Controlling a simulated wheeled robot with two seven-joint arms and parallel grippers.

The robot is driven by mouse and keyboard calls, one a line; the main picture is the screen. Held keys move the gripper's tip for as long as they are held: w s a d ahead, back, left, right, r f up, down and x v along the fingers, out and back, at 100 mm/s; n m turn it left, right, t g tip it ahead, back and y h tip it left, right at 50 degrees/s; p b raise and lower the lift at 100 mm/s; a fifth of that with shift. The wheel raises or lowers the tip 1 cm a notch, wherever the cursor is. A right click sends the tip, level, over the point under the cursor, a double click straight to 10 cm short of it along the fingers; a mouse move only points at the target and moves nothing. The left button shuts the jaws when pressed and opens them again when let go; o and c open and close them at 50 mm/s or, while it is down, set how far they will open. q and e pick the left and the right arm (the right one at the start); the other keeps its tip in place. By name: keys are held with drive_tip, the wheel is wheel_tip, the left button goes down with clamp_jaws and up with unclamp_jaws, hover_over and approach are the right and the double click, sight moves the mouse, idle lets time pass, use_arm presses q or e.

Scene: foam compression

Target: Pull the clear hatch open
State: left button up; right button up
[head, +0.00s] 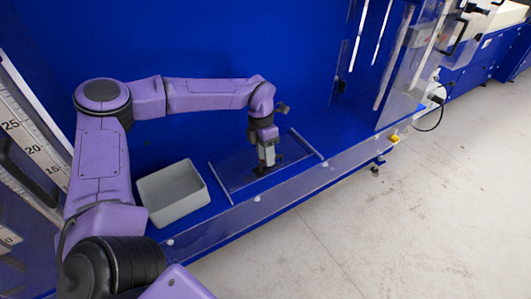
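A clear rectangular panel with pale bars along its left and right edges (235,174) lies in the blue shelf; it looks like the clear hatch. My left gripper (266,167) points down over the middle of this panel. Its fingertips are at a small dark part there, perhaps a handle or the fingers' own tips; I cannot tell which. The finger gap is too small to read, so I cannot tell whether the gripper is open or shut, or whether it touches the panel. My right gripper is not in view.
A grey open bin (172,195) stands left of the panel and looks empty. A clear strip (215,232) runs along the shelf's front edge. Upright clear panels (412,62) stand at the right. The pale floor (400,220) in front is clear.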

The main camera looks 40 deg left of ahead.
use_arm(q)
clamp_jaws()
idle(1.4)
